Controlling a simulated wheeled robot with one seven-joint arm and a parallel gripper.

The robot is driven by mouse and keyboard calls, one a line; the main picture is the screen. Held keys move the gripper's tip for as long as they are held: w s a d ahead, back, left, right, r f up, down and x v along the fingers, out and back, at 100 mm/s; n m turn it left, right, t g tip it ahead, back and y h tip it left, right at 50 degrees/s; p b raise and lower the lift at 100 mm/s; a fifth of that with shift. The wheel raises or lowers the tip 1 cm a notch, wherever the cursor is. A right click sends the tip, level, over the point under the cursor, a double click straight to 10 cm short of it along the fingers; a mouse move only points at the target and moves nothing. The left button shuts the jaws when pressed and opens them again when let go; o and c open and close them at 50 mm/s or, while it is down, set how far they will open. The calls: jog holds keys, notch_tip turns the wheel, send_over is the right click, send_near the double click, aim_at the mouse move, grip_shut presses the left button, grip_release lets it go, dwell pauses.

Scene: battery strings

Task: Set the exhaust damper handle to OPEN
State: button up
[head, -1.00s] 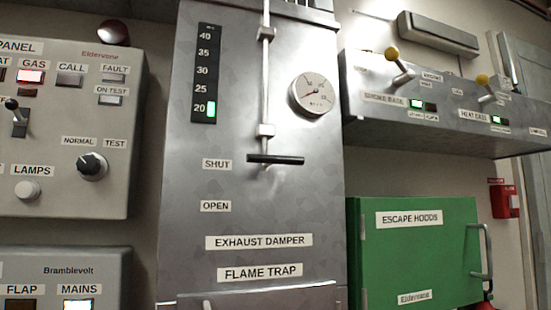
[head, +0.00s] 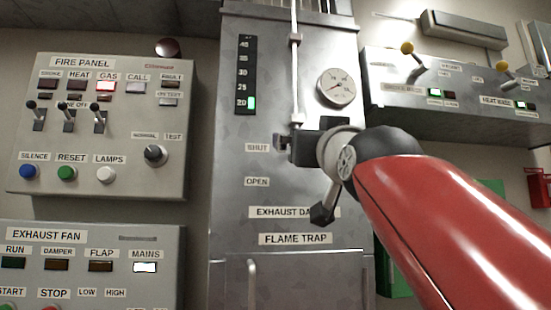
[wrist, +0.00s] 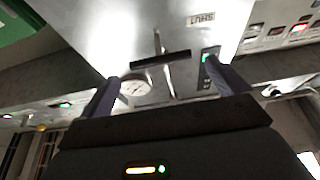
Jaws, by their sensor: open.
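The exhaust damper handle is a black crossbar, seen in the wrist view (wrist: 160,60), on a thin vertical rod (head: 295,70) on the front of the grey metal cabinet (head: 235,190). It sits level with the SHUT label (head: 257,147), above the OPEN label (head: 257,182). In the head view my gripper (head: 284,148) is in front of the handle and hides most of it. In the wrist view my gripper (wrist: 161,72) is open, with the crossbar showing between and beyond the two fingertips. I cannot tell how far apart they are in depth.
A fire panel (head: 120,125) and an exhaust fan panel (head: 100,235) are on the left. A round gauge (head: 338,87) is close to my gripper at upper right. A switch box (head: 440,120) and a green box (head: 395,270) are on the right. My red arm covers the lower right.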

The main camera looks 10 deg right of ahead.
jog(key=p+x, duration=0.2)
jog(key=x, duration=0.5)
jog(key=shift+w+r+p, duration=0.25)
jog(key=shift+w+p, duration=0.1)
jog(key=shift+c, duration=0.3)
